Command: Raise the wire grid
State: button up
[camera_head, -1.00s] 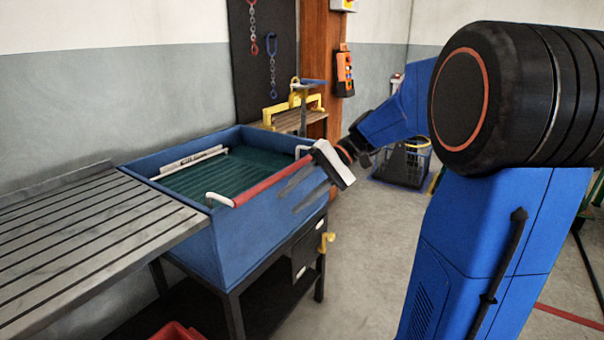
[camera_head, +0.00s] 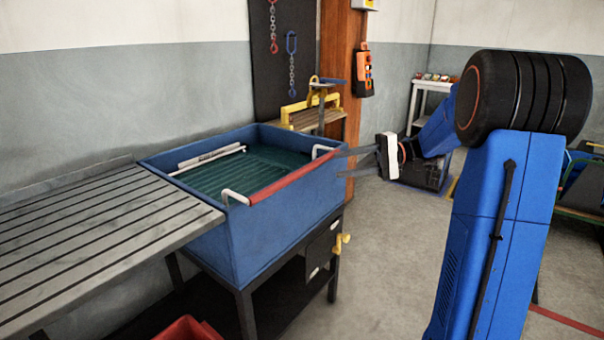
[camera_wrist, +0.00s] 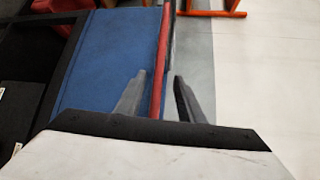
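The blue tank (camera_head: 262,235) stands on a dark frame and holds dark green liquid. Thin parallel lines show in the green, perhaps the wire grid (camera_head: 265,172), though I cannot make out its edges. A red bar handle (camera_head: 292,176) with white bent ends runs along the tank's near right rim. My gripper (camera_head: 339,163) is open and empty, level with the bar's far end, its fingertips close to the tank's right corner. In the wrist view the red bar (camera_wrist: 162,60) lines up between the two spread fingers (camera_wrist: 160,85); I cannot tell how far beyond the tips it is.
A slatted metal bench (camera_head: 90,245) adjoins the tank's left side. A red crate (camera_head: 190,329) sits low in front. A yellow hook (camera_head: 343,242) juts from the frame's right side. A wooden post (camera_head: 341,80) stands behind. The floor right of the tank is open.

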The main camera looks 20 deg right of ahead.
aim_at(307, 171)
jog(key=a, duration=0.4)
jog(key=w+a+f, duration=0.1)
jog(key=a, duration=0.3)
jog(key=w+a+f, duration=0.1)
jog(key=a, duration=0.4)
jog(key=shift+r, duration=0.1)
grip_shut()
